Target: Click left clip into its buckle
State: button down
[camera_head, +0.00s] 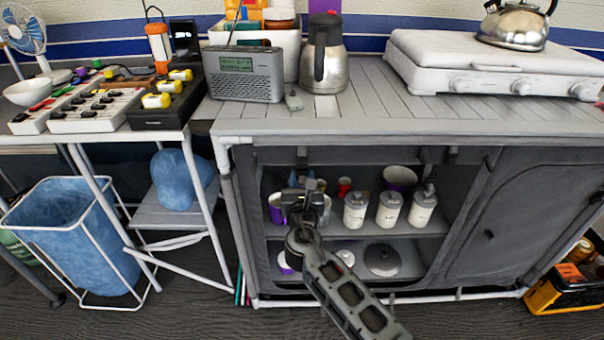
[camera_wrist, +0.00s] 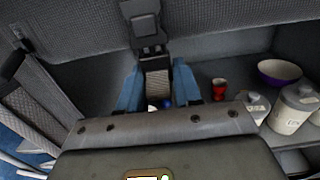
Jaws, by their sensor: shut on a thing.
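The left clip (camera_wrist: 151,45) is a dark plastic piece on a grey webbing strap, at the top middle of the wrist view. Its strap (camera_wrist: 157,80) runs down between the blue fingers of my gripper (camera_wrist: 158,88), which is shut on it. The dark buckle (camera_wrist: 143,14) is directly above the clip, lined up with it and very close; I cannot tell whether they are joined. In the head view my gripper (camera_head: 302,184) is in the cabinet's left opening, just below the dark hanging strap and buckle (camera_head: 302,155). My gripper partly hides the clip there.
White lidded canisters (camera_head: 389,209) and a purple bowl (camera_head: 400,178) stand on the shelf right of my gripper. A small red cup (camera_wrist: 219,89) is nearer. The rolled fabric and counter edge (camera_head: 400,127) are above. The right cabinet door (camera_head: 500,225) is closed.

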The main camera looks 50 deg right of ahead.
jog(key=shift+s+a+r+p, duration=0.2)
jog(key=shift+a+r+p, duration=0.15)
jog(key=shift+r, duration=0.35)
jog(key=c, duration=1)
grip_release()
jog(key=shift+s, duration=0.1)
jog(key=v, duration=0.7)
jog(key=shift+s+a+p, duration=0.25)
jog(key=shift+a+p, duration=0.05)
jog(key=shift+p, duration=0.15)
